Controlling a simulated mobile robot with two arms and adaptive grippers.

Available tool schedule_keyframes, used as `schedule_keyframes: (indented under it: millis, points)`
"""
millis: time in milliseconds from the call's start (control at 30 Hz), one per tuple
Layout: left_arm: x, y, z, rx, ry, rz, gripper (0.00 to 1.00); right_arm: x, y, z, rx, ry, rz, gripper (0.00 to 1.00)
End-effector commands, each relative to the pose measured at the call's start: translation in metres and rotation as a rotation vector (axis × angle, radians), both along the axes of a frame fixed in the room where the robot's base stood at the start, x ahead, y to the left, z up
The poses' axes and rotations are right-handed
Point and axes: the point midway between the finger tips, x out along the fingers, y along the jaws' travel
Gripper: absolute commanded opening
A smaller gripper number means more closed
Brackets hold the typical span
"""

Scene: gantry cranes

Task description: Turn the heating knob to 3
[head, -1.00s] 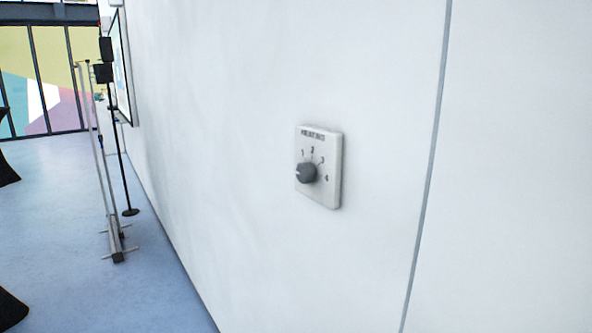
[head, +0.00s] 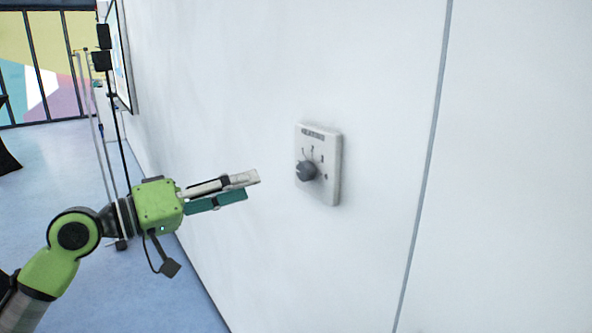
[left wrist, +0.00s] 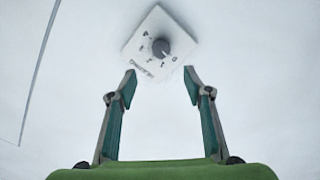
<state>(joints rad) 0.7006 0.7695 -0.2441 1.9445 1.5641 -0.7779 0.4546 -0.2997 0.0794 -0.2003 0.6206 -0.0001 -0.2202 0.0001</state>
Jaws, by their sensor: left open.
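The heating knob (head: 306,171) is a round dark grey dial on a white square wall plate (head: 332,172) with a label on top and printed numbers around the dial. In the left wrist view the knob (left wrist: 161,47) and its plate (left wrist: 143,35) lie beyond the fingertips, and the plate looks rotated. The knob's exact pointer setting is too small to tell. My left gripper (head: 253,186) is open and empty, left of the knob and apart from it. In the left wrist view its fingers (left wrist: 159,80) are spread wide. My right gripper is not in view.
The white wall (head: 230,100) is flat around the plate, with a vertical seam (head: 428,170) to the right. Thin stands (head: 103,110) and a wall screen (head: 121,60) are far left. Blue floor (head: 60,190) lies left of the wall.

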Motion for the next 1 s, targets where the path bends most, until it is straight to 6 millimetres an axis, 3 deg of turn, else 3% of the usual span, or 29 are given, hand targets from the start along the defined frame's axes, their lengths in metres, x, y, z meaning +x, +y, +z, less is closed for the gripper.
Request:
schedule_keyframes:
  millis: [300, 600, 1000]
  points:
    - [0.040, -0.049, 0.006, -0.003, 0.000, -0.001, 0.46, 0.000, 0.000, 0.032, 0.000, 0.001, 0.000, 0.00]
    - [0.073, -0.089, 0.003, -0.004, 0.001, 0.002, 0.46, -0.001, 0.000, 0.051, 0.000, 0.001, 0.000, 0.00]
    - [0.082, -0.100, -0.001, 0.001, -0.001, 0.004, 0.46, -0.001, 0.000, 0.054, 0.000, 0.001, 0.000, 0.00]
